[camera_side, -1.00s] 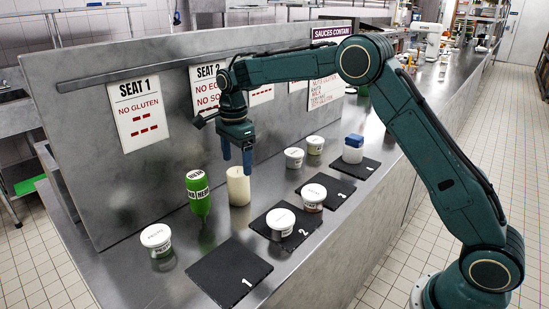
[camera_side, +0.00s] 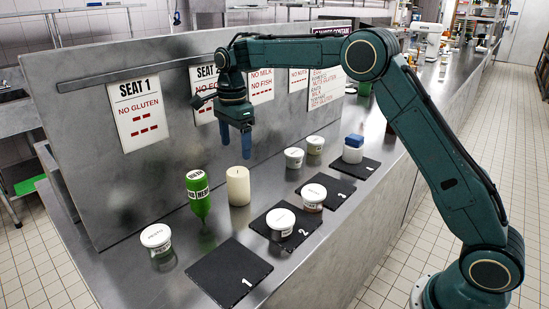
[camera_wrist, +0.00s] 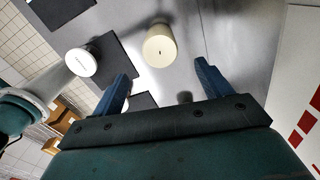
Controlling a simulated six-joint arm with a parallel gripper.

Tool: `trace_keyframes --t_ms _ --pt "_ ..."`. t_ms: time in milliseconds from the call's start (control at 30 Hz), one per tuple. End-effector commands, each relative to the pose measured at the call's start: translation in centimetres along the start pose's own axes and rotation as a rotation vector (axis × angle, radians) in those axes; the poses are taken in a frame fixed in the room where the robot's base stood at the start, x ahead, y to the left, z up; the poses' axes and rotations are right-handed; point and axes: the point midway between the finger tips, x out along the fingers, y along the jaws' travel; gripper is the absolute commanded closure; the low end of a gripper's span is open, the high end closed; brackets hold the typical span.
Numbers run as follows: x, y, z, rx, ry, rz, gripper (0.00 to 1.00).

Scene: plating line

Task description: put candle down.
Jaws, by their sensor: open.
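The cream candle (camera_side: 238,186) stands upright on the steel counter, between the green bottle and the black mat marked 2. It also shows in the wrist view (camera_wrist: 159,46), beyond my fingertips, with its dark wick on top. My gripper (camera_side: 236,149) is open and empty, with blue fingers pointing down. It hangs above the candle, clear of it. In the wrist view the two fingers (camera_wrist: 163,73) are spread wide with nothing between them.
A green bottle (camera_side: 198,195) stands left of the candle. White-lidded tubs stand on the counter (camera_side: 156,238), on mat 2 (camera_side: 280,221) and near mat 3 (camera_side: 313,195). Mat 1 (camera_side: 230,271) is bare. A steel panel (camera_side: 100,170) with seat signs rises behind.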

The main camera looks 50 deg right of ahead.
Motion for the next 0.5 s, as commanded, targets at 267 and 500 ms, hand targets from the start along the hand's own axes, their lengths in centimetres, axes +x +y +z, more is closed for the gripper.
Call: trace_keyframes --t_ms 267,500 --pt "-1.3 1.0 -0.3 -0.054 -0.003 -0.016 0.23" --pt "-4.8 4.2 -1.1 -0.227 -0.005 -0.069 0.23"
